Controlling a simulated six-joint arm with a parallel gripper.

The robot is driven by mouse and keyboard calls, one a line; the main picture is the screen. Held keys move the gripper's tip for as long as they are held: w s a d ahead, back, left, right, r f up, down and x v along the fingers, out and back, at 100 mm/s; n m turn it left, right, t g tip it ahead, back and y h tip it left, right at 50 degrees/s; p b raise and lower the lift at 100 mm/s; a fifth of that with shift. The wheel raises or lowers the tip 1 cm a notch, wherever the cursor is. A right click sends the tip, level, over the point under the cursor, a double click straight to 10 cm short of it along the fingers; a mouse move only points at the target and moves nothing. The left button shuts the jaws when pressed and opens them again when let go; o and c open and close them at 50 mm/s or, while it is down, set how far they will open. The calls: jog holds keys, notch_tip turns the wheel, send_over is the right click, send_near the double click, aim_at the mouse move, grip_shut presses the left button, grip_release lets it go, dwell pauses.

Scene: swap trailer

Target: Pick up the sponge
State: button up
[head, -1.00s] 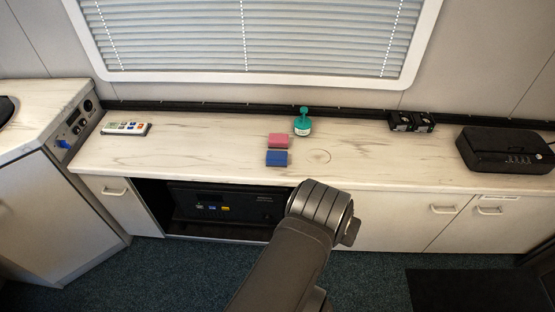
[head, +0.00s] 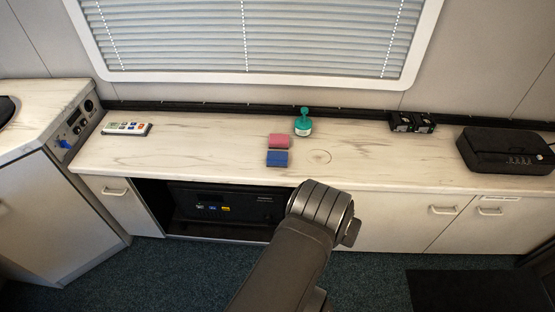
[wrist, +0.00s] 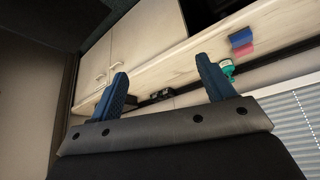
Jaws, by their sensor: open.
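Two small sponge-like blocks lie close together on the counter, a pink block (head: 278,141) behind and a blue block (head: 277,158) in front. I cannot tell which is the sponge, or if they touch. In the wrist view, which is turned over, the blue block (wrist: 241,37) and the pink block (wrist: 243,50) show at the upper right. My gripper (wrist: 163,82) has its two blue fingers spread wide with nothing between them, apart from the blocks. In the head view my arm's links show in front of the counter, and the fingers are not visible.
A teal-capped bottle (head: 303,123) stands close behind and right of the blocks. A white remote (head: 126,129) lies left, small black devices (head: 411,122) at the back right, and a black box (head: 505,150) far right. The counter (head: 200,150) left of the blocks is clear.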

jog(key=m+g+y, duration=0.2)
jog(key=m+g, duration=0.3)
jog(key=m, duration=0.8)
send_over(277, 155)
notch_tip(277, 155, down, 9)
jog(key=f, duration=1.2)
jog(key=shift+w+a+f, duration=0.2)
jog(key=shift+w+a, duration=0.05)
jog(key=shift+w, duration=0.05)
jog(key=shift+s+d+f, duration=0.1)
jog(key=shift+s+f, duration=0.05)
jog(key=shift+f, duration=0.75)
jog(key=shift+s+d+f, duration=0.1)
jog(key=shift+f, duration=0.75)
jog(key=shift+s+d+f, duration=0.1)
jog(key=shift+s+f, duration=0.05)
jog(key=shift+f, duration=0.75)
jog(key=c, duration=1)
